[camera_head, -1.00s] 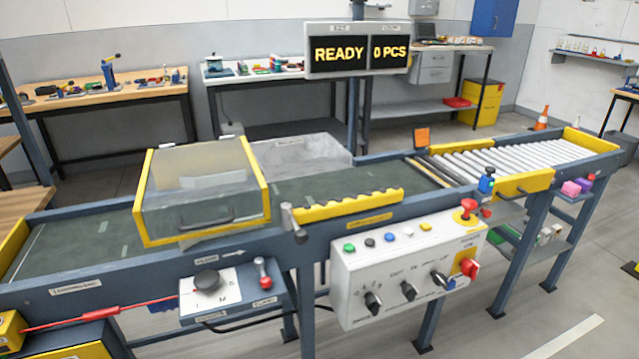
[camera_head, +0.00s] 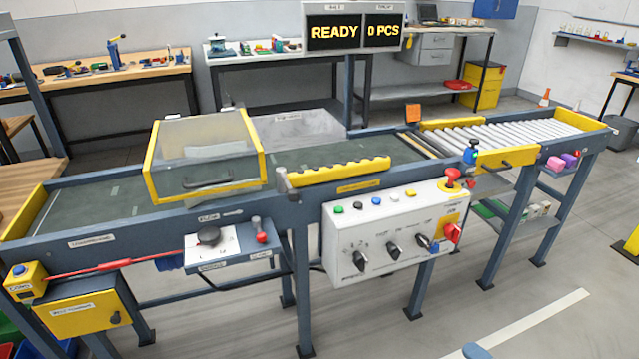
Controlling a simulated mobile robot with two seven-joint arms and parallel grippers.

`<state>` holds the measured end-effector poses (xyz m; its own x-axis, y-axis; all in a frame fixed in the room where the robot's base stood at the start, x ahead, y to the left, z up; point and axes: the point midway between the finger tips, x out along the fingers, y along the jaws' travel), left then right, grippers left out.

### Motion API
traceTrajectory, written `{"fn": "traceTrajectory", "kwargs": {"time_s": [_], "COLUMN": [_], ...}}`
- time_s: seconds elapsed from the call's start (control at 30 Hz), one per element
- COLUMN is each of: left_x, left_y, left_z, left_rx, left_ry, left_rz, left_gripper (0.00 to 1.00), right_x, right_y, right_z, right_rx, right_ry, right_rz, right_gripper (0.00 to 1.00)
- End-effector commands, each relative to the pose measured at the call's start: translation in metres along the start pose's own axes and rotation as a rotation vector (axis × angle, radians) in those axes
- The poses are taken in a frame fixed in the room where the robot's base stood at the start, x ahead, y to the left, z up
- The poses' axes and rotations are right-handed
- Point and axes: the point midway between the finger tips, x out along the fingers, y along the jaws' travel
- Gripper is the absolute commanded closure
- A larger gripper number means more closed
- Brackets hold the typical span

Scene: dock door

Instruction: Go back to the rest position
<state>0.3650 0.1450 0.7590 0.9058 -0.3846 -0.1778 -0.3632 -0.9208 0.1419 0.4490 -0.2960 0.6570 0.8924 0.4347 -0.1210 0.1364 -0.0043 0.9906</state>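Neither my left nor my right gripper can be made out in the head view. The conveyor line (camera_head: 105,236) stands in front of me, running from the left to the back right. A clear hood with a yellow frame (camera_head: 205,155) is closed over its belt. A control box (camera_head: 385,235) with buttons and knobs hangs on the front side. A small panel with a dial (camera_head: 215,245) sits to its left. The display (camera_head: 353,31) reads READY and 0 PCS.
A yellow box (camera_head: 85,312) with a red cord is fixed at the lower left. A small blue rounded shape (camera_head: 476,351) shows at the bottom edge, too cut off to identify. Workbenches (camera_head: 95,75) line the back wall.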

Motion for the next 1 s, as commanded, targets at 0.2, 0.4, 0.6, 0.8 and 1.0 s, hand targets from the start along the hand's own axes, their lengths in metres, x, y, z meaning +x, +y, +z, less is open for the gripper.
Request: {"fn": "traceTrajectory", "kwargs": {"time_s": [0.2, 0.4, 0.6, 0.8, 1.0], "left_x": [0.0, 0.0, 0.0, 0.0, 0.0], "left_y": [0.0, 0.0, 0.0, 0.0, 0.0], "left_z": [0.0, 0.0, 0.0, 0.0, 0.0], "left_rx": [0.0, 0.0, 0.0, 0.0, 0.0], "left_ry": [0.0, 0.0, 0.0, 0.0, 0.0], "left_rz": [0.0, 0.0, 0.0, 0.0, 0.0], "left_gripper": [0.57, 0.57, 0.57, 0.57, 0.57], "right_x": [-0.015, -0.03, -0.049, -0.066, -0.05], "right_y": [0.015, 0.028, 0.038, 0.048, 0.059], "right_z": [-0.014, -0.05, -0.091, -0.135, -0.151], "right_rx": [0.217, 0.601, 0.981, 1.322, 1.431], "right_ry": [-0.017, -0.053, -0.076, -0.09, -0.089], "right_rz": [-0.015, -0.05, -0.135, -0.241, -0.157], "right_gripper": [0.34, 0.34, 0.34, 0.34, 0.34]}}
